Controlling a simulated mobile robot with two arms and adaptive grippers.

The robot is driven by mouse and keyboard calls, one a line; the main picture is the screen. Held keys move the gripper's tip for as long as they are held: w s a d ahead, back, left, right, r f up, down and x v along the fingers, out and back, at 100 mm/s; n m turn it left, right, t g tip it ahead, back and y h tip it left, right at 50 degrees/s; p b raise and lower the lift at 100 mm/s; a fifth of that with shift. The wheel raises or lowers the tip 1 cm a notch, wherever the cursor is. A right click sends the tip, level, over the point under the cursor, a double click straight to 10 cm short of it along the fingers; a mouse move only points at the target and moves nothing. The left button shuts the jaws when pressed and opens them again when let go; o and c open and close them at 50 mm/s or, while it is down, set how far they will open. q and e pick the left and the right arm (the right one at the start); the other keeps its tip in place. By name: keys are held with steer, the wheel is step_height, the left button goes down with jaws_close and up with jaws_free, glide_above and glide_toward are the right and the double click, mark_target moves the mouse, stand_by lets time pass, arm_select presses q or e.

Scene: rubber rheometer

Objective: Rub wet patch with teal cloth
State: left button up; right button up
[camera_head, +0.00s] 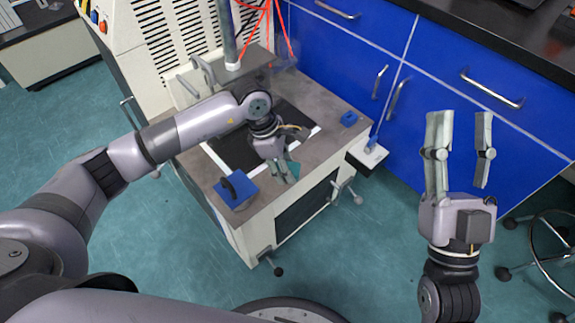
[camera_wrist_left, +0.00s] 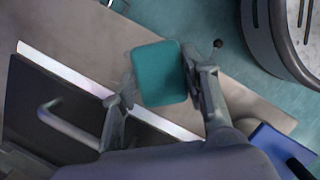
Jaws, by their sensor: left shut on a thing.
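The teal cloth (camera_wrist_left: 160,75) is a folded, rounded square pad between the fingers of my left gripper (camera_wrist_left: 160,82). In the head view, the left gripper (camera_head: 285,175) is over the front part of the machine's grey table, and a sliver of the teal cloth (camera_head: 293,169) shows beside its fingers. I cannot tell whether the cloth touches the tabletop. No wet patch can be made out in either view. My right gripper (camera_head: 459,145) is open and empty, raised at the right over the floor and in front of the blue cabinets.
The grey table (camera_head: 335,97) holds a dark plate with white edges (camera_head: 235,150). A blue block with a black handle (camera_head: 236,190) sits at its front left corner. A small blue piece (camera_head: 349,118) lies at the right. Blue cabinets (camera_head: 345,50) stand behind; a stool (camera_head: 555,245) is at right.

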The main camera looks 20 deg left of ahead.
arm_select(q)
steer(key=shift+w+d+r, duration=0.1)
steer(key=shift+r, duration=1.05)
steer(key=shift+r+p, duration=0.45)
steer(key=shift+p, duration=0.1)
steer(key=shift+r+p, duration=0.35)
steer(key=shift+r, duration=0.7)
steer(key=shift+r+p, duration=1)
steer(key=shift+r, duration=0.35)
arm_select(e)
steer(key=w+d+f+g+h, duration=0.1)
steer(key=f+g+h, duration=0.1)
steer(key=f+g, duration=0.3)
steer(key=w+d+f+g+h, duration=0.1)
steer(key=f+g, duration=0.4)
steer(key=f, duration=0.6)
steer(key=shift+d+f+m+g+h, duration=0.3)
steer(key=shift+d+h, duration=0.2)
steer(key=shift+d, duration=0.3)
